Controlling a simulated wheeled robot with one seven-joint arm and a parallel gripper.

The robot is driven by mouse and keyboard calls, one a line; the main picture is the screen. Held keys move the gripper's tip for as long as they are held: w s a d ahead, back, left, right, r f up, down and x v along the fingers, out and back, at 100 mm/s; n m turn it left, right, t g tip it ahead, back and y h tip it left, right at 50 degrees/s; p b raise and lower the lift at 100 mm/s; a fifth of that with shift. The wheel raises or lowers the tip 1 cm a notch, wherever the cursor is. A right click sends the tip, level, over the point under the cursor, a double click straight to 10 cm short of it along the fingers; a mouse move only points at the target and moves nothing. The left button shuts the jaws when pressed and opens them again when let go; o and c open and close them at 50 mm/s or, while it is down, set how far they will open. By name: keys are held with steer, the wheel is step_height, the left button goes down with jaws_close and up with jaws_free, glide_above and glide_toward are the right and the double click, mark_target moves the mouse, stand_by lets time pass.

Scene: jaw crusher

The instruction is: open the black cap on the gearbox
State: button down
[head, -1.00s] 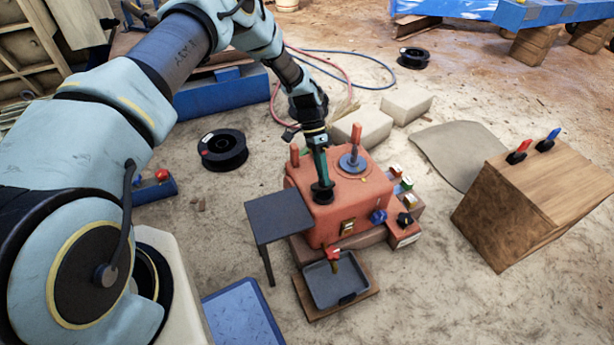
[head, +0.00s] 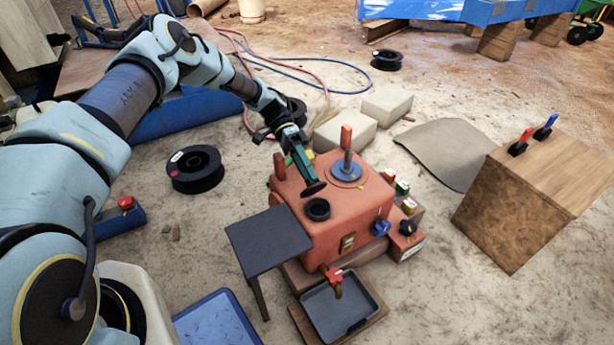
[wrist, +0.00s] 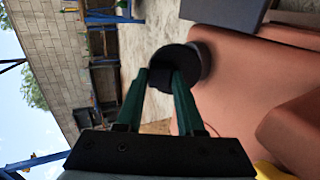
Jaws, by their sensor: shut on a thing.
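The gearbox (head: 345,222) is an orange-red box in the middle of the head view. In the wrist view the green fingers of my gripper (wrist: 161,82) close on the grip of the black cap (wrist: 181,57).
A dark side table (head: 268,240) stands left of the gearbox. A grey drip tray (head: 340,305) lies in front, below a red-handled tap (head: 333,278). A blue-grey disc with a lever (head: 347,170) sits on the gearbox top. A wooden box (head: 525,200) stands at right.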

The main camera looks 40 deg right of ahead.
stand_by(0.4)
steer(key=c, duration=0.5)
jaws_free()
steer(key=shift+w, duration=0.1)
steer(key=shift+b+v, duration=0.45)
steer(key=shift+v, duration=4.85)
steer(key=shift+c, duration=0.3)
